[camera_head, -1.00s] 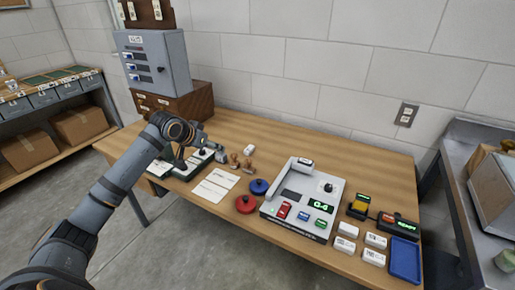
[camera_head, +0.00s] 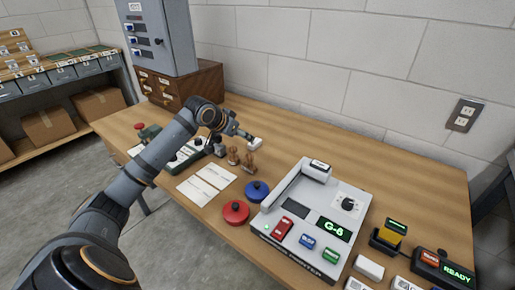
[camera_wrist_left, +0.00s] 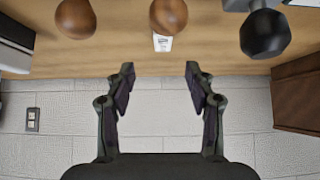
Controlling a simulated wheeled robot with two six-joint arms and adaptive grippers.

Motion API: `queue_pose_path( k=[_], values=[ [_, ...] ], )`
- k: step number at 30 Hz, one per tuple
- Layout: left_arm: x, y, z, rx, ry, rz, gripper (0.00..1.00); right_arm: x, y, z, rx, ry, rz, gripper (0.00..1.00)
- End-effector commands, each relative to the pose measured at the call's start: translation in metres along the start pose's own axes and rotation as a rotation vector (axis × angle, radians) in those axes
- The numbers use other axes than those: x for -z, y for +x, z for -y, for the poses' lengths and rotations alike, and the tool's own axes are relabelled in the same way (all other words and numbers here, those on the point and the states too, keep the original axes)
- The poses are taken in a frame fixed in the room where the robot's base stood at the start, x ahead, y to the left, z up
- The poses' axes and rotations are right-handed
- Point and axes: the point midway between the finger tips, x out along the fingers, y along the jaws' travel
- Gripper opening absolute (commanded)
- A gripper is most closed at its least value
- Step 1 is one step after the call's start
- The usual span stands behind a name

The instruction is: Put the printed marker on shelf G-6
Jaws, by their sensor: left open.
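My left gripper (camera_head: 243,135) is over the back of the bench, pointing right beside a small white block (camera_head: 255,144). In the left wrist view the gripper (camera_wrist_left: 159,75) is open and empty, and the white block (camera_wrist_left: 162,42) shows beyond the gap between its fingers. I cannot tell whether this block is the printed marker. The marker printer (camera_head: 318,215) stands on the bench with a green display (camera_head: 334,228) that looks like G-8, though the last digit is hard to read. My right gripper is not in view.
Wooden stamps (camera_head: 249,161) stand near my left gripper. Red (camera_head: 236,212) and blue (camera_head: 257,191) round pads lie before the printer. White blocks (camera_head: 368,267) and a READY device (camera_head: 443,268) are at front right. Shelving with grey bins (camera_head: 62,74) is at left. The bench's back right is clear.

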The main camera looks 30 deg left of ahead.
Motion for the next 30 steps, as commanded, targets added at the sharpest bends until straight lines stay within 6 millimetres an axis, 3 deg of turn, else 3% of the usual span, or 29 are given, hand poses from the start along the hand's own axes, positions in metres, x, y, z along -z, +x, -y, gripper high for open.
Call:
queue_pose_path(
  k=[10, 17, 24, 30],
  values=[
    [0.001, 0.046, 0.000, -0.003, -0.005, -0.001, 0.55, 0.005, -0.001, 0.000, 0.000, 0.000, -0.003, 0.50],
    [0.000, 0.056, 0.001, -0.001, -0.002, 0.000, 0.55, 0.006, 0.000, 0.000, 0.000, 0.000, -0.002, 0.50],
    [-0.001, 0.096, 0.004, -0.003, -0.004, 0.000, 0.55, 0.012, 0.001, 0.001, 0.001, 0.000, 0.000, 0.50],
    [-0.001, 0.104, 0.005, 0.001, 0.001, 0.000, 0.55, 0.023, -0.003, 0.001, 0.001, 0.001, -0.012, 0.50]
  ],
)
